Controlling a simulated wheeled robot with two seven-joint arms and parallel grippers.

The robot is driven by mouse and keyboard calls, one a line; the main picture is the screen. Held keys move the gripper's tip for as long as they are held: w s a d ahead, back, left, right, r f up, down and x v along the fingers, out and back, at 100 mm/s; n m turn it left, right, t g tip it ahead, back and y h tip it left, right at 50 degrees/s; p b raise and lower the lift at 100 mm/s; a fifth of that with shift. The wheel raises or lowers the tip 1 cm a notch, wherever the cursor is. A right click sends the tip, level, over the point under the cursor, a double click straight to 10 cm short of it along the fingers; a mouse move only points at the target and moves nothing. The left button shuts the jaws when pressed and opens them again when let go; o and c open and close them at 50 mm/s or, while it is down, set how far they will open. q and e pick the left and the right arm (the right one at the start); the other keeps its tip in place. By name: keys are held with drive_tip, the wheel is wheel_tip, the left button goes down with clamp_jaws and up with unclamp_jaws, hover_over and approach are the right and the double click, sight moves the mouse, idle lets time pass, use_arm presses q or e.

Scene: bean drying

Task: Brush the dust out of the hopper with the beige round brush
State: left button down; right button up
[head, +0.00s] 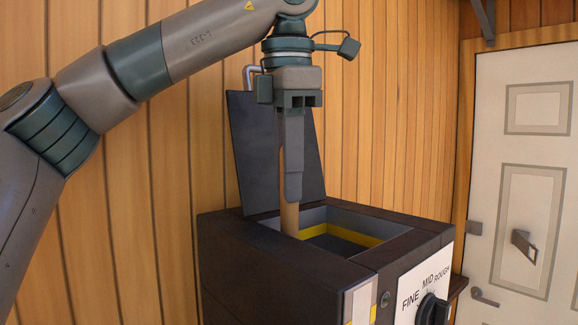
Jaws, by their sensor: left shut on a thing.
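The hopper (405,246) is the open square top of a dark brown machine, with grey inner walls and a yellow band inside. Its dark lid (250,150) stands raised at the back. My left gripper (293,190) points down over the hopper's left back part. It is shut on a beige handle, which I take to be the round brush (289,219). The handle runs down into the hopper. The brush head and any dust are hidden behind the hopper's front wall. My right gripper is not in view.
The machine's front has a white panel (410,285) marked FINE, MID, ROUGH with a black knob (432,310). A plank wall (385,110) stands close behind. A white door (522,150) is at the right. The raised lid is close behind my left gripper.

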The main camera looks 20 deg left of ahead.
use_arm(q)
drive_tip(key=shift+s+d+f+b, duration=0.1)
drive_tip(key=shift+f+b, duration=0.35)
drive_tip(key=shift+f, duration=0.35)
idle(1.6)
